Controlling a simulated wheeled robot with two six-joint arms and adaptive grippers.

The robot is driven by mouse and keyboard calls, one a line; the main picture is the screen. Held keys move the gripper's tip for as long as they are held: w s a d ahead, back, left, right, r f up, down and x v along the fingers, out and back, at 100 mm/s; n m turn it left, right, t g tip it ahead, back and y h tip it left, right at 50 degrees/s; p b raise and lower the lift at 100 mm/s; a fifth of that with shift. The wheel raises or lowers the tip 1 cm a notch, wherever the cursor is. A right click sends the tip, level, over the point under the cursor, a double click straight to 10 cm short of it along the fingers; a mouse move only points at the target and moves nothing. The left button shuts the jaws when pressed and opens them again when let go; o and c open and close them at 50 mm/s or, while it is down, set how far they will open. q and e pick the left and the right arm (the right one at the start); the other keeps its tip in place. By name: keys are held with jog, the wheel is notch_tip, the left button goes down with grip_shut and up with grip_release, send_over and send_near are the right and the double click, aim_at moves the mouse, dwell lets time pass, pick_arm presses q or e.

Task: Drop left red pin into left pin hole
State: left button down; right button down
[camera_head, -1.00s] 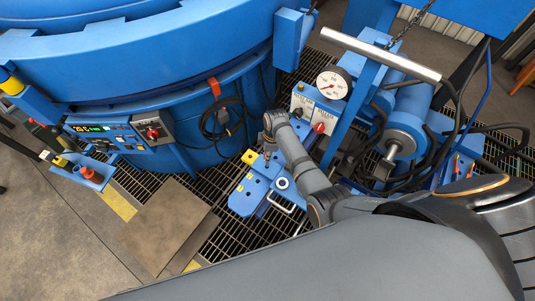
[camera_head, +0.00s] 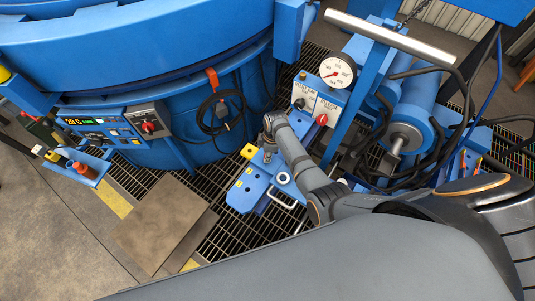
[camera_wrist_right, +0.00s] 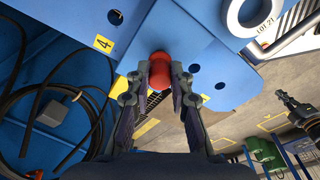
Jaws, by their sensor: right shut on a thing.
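A red pin (camera_wrist_right: 158,72) sits between the fingers of my right gripper (camera_wrist_right: 159,76) in the right wrist view. The fingers are shut on it. In the head view my right gripper (camera_head: 268,152) points down over the back of the blue plate (camera_head: 243,196), and the pin is hidden there. Small dark holes (camera_wrist_right: 219,86) show in the plate.
A white ring (camera_head: 284,178) lies on the plate. The blue furnace (camera_head: 170,50) with a coiled black cable (camera_head: 217,112) stands behind. A gauge (camera_head: 338,70) and red-knobbed switch box (camera_head: 322,112) are at the right. Floor grating surrounds the plate.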

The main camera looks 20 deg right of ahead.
jog(key=c, duration=1.1)
grip_release()
jog(key=r, duration=0.4)
jog(key=d+r, duration=0.1)
jog(key=r, duration=0.7)
jog(key=shift+s+d, duration=0.2)
jog(key=shift+s, duration=0.05)
